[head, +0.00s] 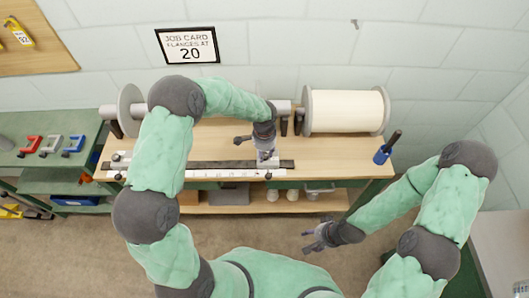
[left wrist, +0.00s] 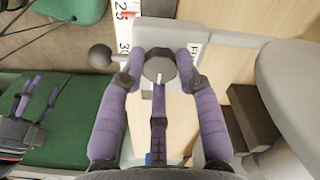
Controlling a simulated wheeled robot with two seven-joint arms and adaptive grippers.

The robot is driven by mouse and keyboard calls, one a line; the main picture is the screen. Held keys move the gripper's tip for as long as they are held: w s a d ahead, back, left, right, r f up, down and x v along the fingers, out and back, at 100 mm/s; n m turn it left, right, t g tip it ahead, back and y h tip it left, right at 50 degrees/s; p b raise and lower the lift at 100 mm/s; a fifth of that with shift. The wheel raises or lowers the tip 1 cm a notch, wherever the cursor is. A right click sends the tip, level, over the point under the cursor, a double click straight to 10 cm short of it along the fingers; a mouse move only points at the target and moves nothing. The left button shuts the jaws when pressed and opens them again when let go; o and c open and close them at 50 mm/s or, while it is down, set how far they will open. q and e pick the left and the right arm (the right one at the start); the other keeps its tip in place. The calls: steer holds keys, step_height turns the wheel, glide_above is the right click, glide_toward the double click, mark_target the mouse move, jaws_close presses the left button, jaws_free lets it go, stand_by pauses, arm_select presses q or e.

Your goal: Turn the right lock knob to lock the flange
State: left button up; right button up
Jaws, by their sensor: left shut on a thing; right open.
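My left gripper (head: 266,152) is over the right part of the bench's scale rail. In the left wrist view its purple fingers (left wrist: 160,72) are closed around a round grey knob (left wrist: 158,66). The knob sits at a pale grey block (left wrist: 215,37) beside the white ruler (left wrist: 125,25). A dark ball-ended lever (left wrist: 100,55) sticks out to the left of the knob. Part of the knob is hidden by the fingers. My right gripper (head: 318,236) is open and empty, in front of the bench. Its fingers also show in the left wrist view (left wrist: 35,100).
A grey flange disc (head: 128,110) stands at the bench's left end. A cream spool (head: 345,111) is at the back right. A blue-based tool with a dark handle (head: 386,148) stands on the right. A pale rounded plate (left wrist: 290,85) is close right of my left gripper.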

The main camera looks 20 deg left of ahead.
arm_select(q)
steer(key=shift+s+f, duration=0.15)
steer(key=o, duration=1.1)
steer(key=shift+o, duration=0.2)
steer(key=shift+r, duration=0.6)
step_height(320, 180, up, 11)
steer(key=shift+f, duration=0.1)
